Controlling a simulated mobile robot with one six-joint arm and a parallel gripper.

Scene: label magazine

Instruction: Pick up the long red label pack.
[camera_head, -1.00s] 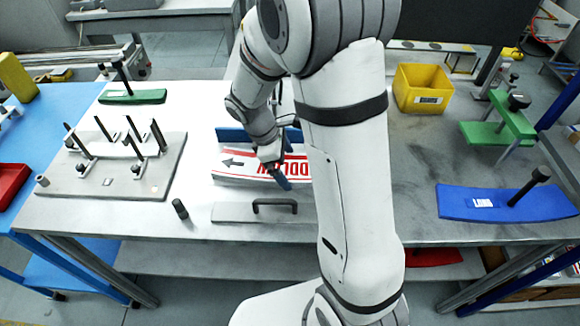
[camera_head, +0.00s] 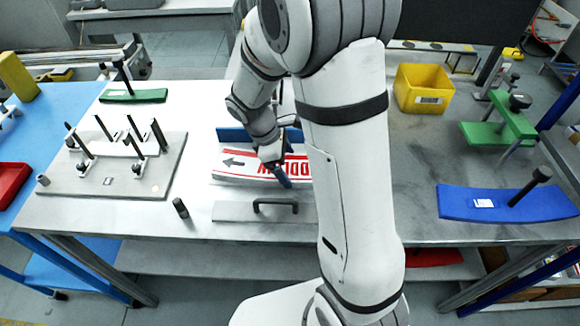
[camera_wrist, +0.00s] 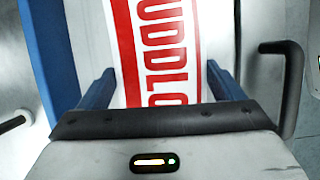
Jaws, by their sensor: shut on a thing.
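The long red label pack (camera_head: 235,163) is a white stack with red lettering, red stripes and a black arrow. It lies on the grey table in the camera_head view, and my arm hides its right end. My gripper (camera_head: 279,170) is down at the pack, with one blue finger showing at its near side. In the wrist view the pack (camera_wrist: 150,50) runs between the two blue fingers of my gripper (camera_wrist: 158,88). The gripper is shut on the pack across its width. I cannot tell whether the pack is clear of the table.
A blue wall (camera_head: 230,134) stands behind the pack, and a grey plate with a black handle (camera_head: 235,212) lies in front. A grey fixture with posts (camera_head: 120,175) is at left. A yellow bin (camera_head: 423,88) and a blue curved piece (camera_head: 460,200) are at right.

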